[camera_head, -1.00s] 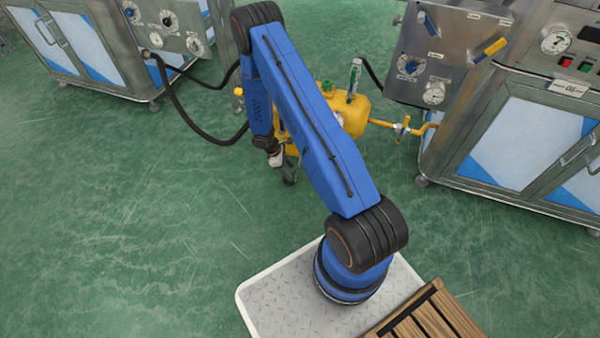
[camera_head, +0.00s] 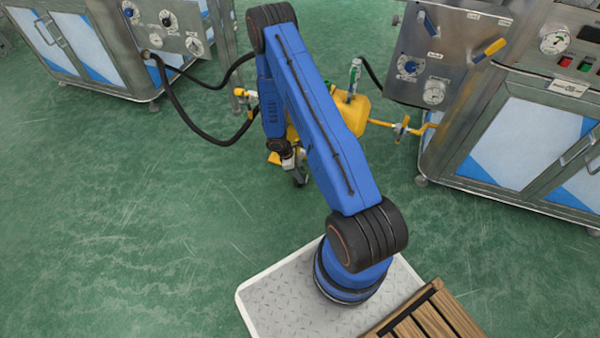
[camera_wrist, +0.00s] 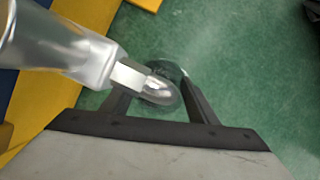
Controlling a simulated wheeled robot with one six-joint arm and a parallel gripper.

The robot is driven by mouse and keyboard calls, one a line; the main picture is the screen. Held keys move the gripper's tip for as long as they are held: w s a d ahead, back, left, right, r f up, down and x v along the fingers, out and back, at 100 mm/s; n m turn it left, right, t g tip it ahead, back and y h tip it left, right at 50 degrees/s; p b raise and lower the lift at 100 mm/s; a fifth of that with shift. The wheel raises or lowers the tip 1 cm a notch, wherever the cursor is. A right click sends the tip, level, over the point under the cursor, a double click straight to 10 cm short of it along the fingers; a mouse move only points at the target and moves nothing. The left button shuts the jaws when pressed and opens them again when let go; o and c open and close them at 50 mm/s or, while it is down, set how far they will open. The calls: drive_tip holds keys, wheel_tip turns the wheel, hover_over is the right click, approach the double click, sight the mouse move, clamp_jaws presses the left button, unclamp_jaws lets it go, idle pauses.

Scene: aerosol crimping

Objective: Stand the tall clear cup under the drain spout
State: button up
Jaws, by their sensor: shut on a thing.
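In the wrist view, my gripper (camera_wrist: 158,80) is shut on the tall clear cup (camera_wrist: 178,75), whose faint round outline shows between the dark fingers. The silver drain spout (camera_wrist: 115,74), with a hex collar and rounded end, reaches in from the left. Its end overlaps the cup's mouth in this view and hides part of it; I cannot tell the height gap between them. In the head view, my gripper (camera_head: 298,172) hangs low beside the yellow tank (camera_head: 353,112). The cup cannot be made out clearly there, and my arm hides the spout.
A steel cabinet with a gauge panel (camera_head: 430,65) stands right, joined to the tank by a yellow pipe (camera_head: 415,129). A black hose (camera_head: 185,120) runs from the left cabinet (camera_head: 85,55). A wooden slatted pallet (camera_head: 430,318) lies front right. Green floor at left is clear.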

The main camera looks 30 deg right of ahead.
drive_tip(key=o, duration=1)
drive_tip(key=shift+f, duration=0.1)
drive_tip(key=shift+o, duration=0.2)
drive_tip(key=w+a+r+m+t, duration=0.1)
drive_tip(key=w+a+r+m, duration=0.15)
drive_tip(key=r, duration=1.35)
drive_tip(key=w+a+r+m, duration=0.1)
drive_tip(key=a+r, duration=0.2)
drive_tip(key=r, duration=1.3)
drive_tip(key=s+a+r+m+t, duration=0.1)
drive_tip(key=s+r, duration=0.2)
drive_tip(key=r, duration=0.5)
drive_tip(key=s+a+r+m+t, duration=0.1)
drive_tip(key=s+r, duration=0.2)
drive_tip(key=r, duration=0.5)
drive_tip(key=s+a+r+m+t+y, duration=0.1)
drive_tip(key=s+a+r+m, duration=0.1)
drive_tip(key=s+r, duration=0.4)
drive_tip(key=s+a+r+m+t+y, duration=0.1)
drive_tip(key=s+a+r, duration=0.2)
drive_tip(key=s, duration=0.9)
drive_tip(key=s+a+r+m+t+y, duration=0.1)
drive_tip(key=s+a+r+m+t, duration=0.1)
drive_tip(key=s+r, duration=0.7)
drive_tip(key=shift+s+a+r+m+y, duration=0.3)
drive_tip(key=shift+s+a+r+m, duration=0.1)
drive_tip(key=shift+a, duration=0.3)
